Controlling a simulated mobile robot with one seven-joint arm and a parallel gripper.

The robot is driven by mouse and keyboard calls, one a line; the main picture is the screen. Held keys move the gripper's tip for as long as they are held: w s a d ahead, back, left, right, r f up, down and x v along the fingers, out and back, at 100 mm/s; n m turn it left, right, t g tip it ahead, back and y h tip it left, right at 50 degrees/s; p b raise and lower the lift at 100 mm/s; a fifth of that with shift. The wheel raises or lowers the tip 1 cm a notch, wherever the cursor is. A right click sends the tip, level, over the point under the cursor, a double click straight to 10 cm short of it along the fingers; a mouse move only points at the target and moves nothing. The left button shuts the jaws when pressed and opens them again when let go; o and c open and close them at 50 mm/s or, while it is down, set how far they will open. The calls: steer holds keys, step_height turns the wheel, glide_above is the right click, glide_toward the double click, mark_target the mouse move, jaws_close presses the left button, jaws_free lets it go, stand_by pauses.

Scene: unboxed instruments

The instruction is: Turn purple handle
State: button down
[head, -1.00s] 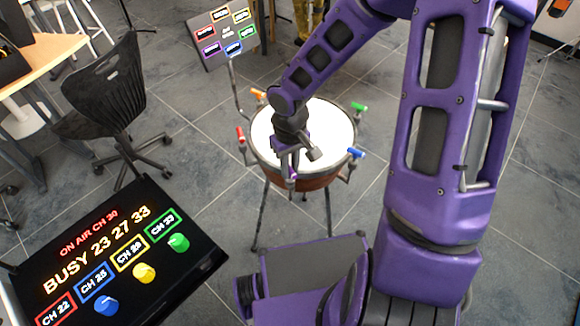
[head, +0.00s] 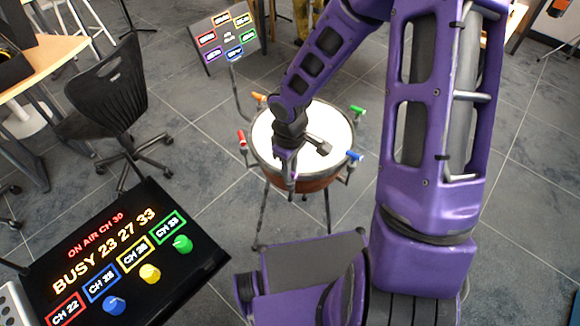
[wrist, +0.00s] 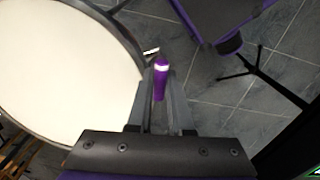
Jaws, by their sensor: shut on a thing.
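The purple handle (wrist: 160,82) with a white band stands between my fingers in the wrist view, at the rim of the drum. My gripper (wrist: 161,72) is shut on it. In the head view my gripper (head: 287,178) points down at the near rim of the drum (head: 318,186), which has a white head and a brown shell. The purple handle is mostly hidden there by my gripper. Other handles around the rim are red (head: 242,138), orange (head: 259,97), green (head: 357,110) and blue (head: 354,156).
A dark panel (head: 200,265) with lit labels and coloured knobs stands at the lower left. A smaller labelled sign (head: 228,40) stands behind the drum. A black chair (head: 105,90) is at the left. Tiled floor (head: 200,150) is clear around the drum legs.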

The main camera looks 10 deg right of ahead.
steer(key=shift+n+p, duration=0.45)
steer(key=shift+n, duration=0.75)
steer(key=c, duration=0.9)
jaws_free()
step_height(320, 180, up, 17)
steer(key=shift+r+p, duration=0.2)
steer(key=shift+p, duration=0.7)
